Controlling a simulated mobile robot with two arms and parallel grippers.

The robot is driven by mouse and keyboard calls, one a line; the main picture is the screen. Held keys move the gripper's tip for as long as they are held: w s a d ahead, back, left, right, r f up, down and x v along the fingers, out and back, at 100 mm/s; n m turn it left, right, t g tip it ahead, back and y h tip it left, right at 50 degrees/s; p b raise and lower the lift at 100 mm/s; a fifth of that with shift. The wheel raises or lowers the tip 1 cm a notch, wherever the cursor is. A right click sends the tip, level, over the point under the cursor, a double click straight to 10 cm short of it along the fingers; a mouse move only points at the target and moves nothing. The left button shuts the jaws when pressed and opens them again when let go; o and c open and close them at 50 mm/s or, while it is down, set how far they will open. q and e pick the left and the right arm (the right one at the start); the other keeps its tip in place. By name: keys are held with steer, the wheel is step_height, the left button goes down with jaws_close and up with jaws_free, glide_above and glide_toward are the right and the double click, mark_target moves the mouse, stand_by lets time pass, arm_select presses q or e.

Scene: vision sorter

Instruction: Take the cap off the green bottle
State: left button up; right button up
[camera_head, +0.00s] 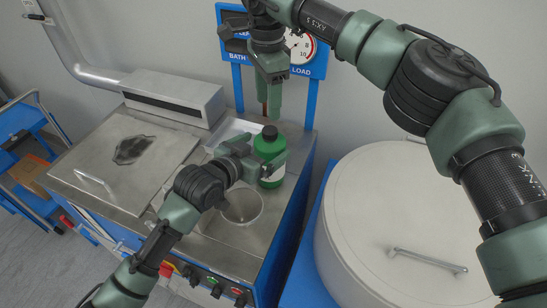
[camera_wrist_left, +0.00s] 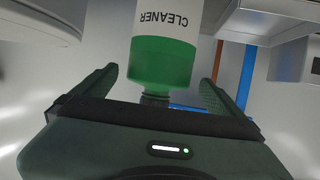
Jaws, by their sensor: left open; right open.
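The green bottle (camera_head: 270,148) stands upright at the back right of the metal worktop, with its black cap (camera_head: 270,132) on top. My left gripper (camera_head: 267,168) reaches it from the left at body height. In the left wrist view the bottle (camera_wrist_left: 163,58) appears upside down between the two open fingers, with a gap on both sides. Its white "CLEANER" label shows; the black cap (camera_wrist_left: 155,98) is partly hidden by the gripper body. My right gripper (camera_head: 272,105) points down, appearing just above the cap, and is open; its fingers are seen edge-on and it holds nothing visible.
A round opening (camera_head: 241,207) lies in the worktop in front of the bottle. A lidded metal panel with a handle (camera_head: 120,160) is to the left. A large white round lid (camera_head: 410,220) stands to the right. A blue-framed sign with a gauge (camera_head: 300,46) is behind.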

arm_select(q)
steer(key=x, duration=0.6)
steer(key=shift+w+d, duration=0.1)
steer(key=shift+d, duration=0.05)
arm_select(e)
steer(key=shift+w+d+f, duration=0.15)
steer(key=shift+w, duration=0.05)
steer(key=shift+s, duration=0.1)
